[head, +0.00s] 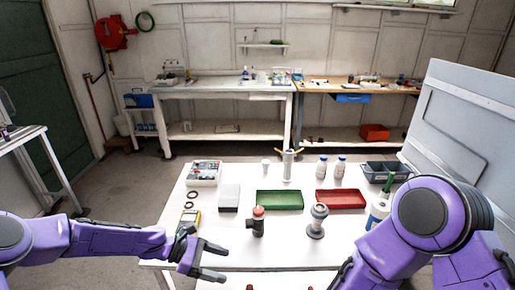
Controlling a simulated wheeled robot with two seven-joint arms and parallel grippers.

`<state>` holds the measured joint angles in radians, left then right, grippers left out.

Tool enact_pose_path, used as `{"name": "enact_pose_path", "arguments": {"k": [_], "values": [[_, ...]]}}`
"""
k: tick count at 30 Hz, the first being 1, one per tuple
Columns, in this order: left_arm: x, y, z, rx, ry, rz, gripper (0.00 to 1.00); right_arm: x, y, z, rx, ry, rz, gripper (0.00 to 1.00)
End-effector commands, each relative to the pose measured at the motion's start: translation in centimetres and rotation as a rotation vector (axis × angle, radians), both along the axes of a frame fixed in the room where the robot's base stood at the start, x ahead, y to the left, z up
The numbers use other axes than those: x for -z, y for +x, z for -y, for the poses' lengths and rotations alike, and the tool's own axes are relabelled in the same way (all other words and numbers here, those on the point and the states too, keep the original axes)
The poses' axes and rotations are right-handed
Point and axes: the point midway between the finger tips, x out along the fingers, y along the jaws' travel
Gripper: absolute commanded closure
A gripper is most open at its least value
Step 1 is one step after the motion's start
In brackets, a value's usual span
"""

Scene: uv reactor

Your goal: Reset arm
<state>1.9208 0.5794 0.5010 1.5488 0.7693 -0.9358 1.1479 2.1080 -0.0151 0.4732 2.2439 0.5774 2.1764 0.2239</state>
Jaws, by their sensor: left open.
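My left arm, purple and dark grey, comes in low from the left. Its gripper (222,262) is open and empty at the front left edge of the white table (285,255), with its fingers pointing right. The dark cylinder with a red top (258,222) stands to the right of and beyond its fingertips, apart from them. My right arm (395,245) is bent at the lower right, in front of the table's right side. Its gripper does not show clearly; the forearm runs down to the bottom edge of the picture.
A green-topped bottle (379,209) is close by my right arm. Floor is free behind the table.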

Motion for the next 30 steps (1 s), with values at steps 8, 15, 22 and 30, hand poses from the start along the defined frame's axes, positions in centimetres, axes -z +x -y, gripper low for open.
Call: {"name": "enact_pose_path", "arguments": {"k": [8,15,22,30], "values": [[11.1,-6.2,0.6,0.051,0.28,0.028,0.22,6.2,-0.2,1.1,-0.18,-0.01,-0.208,0.31],[24.6,-19.0,-5.2,0.298,0.781,0.201,0.22,17.2,-3.8,2.2,-0.511,-0.008,-0.621,0.31],[27.5,-28.8,-15.2,0.696,1.224,0.5,0.22,26.6,-12.5,3.2,-0.866,0.046,-1.09,0.31],[25.2,-31.2,-19.0,0.874,1.384,0.642,0.22,28.9,-17.4,3.7,-1.023,0.091,-1.293,0.31]]}}
